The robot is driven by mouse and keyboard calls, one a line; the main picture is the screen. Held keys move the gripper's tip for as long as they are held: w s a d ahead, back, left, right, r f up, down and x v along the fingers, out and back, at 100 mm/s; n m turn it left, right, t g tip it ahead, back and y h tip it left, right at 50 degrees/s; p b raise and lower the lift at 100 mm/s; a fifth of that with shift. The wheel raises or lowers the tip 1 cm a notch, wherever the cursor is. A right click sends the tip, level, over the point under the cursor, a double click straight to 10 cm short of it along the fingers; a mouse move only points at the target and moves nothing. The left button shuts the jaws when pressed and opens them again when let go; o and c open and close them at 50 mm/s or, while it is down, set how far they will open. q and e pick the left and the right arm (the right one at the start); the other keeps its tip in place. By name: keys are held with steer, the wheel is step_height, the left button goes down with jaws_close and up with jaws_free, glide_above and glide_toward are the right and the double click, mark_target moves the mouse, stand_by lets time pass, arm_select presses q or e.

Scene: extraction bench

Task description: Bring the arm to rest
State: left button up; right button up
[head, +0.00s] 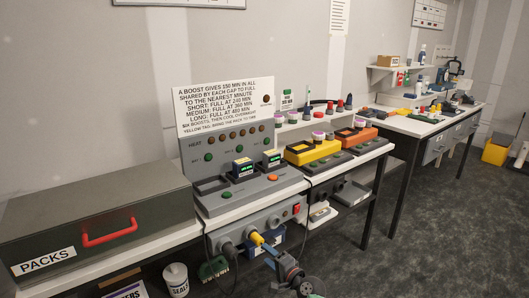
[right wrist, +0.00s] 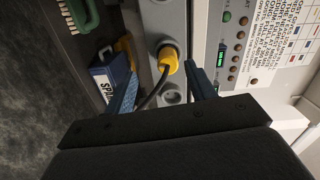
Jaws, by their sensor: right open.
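My right gripper (head: 268,248) is low in front of the bench, at the grey panel's lower front. It is open. In the right wrist view its two blue fingers (right wrist: 161,68) stand apart, and a yellow plug (right wrist: 168,58) with a dark cord shows between and beyond them. The yellow plug (head: 256,239) sits at a socket in the panel front in the head view. I cannot tell whether a finger touches it. My left gripper is not in view.
A dark packs box (head: 130,200) with a red handle stands at the left. The grey charger (head: 235,195) holds two lit packs. Yellow (head: 305,152) and orange (head: 355,137) units stand to the right. Under the bench are a green brush (head: 213,268) and a white tub (head: 176,280).

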steer(key=s+d+f+n+g+h+p, duration=0.1)
steer(key=s+d+n+g+h, duration=0.25)
steer(key=s, duration=0.75)
steer(key=s+d+f+n+g+h, duration=0.1)
steer(key=s+d+n+g+h, duration=0.2)
steer(key=s, duration=0.8)
steer(key=s+d+f+n+g+h+p, duration=0.1)
steer(key=s+d+n+g+h, duration=0.3)
steer(key=s, duration=0.8)
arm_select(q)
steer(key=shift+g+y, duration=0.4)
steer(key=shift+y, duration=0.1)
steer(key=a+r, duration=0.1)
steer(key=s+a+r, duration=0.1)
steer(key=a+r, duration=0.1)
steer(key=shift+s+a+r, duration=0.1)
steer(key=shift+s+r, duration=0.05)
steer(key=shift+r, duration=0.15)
arm_select(e)
steer(key=s+f, duration=0.3)
steer(key=s, duration=0.4)
steer(key=s+d+f+y, duration=0.1)
steer(key=s+f, duration=0.2)
steer(key=s, duration=0.4)
steer(key=shift+s+f+n+g, duration=0.15)
steer(key=shift+s+n+g, duration=0.25)
steer(key=shift+n+g, duration=0.05)
steer(key=shift+d, duration=0.1)
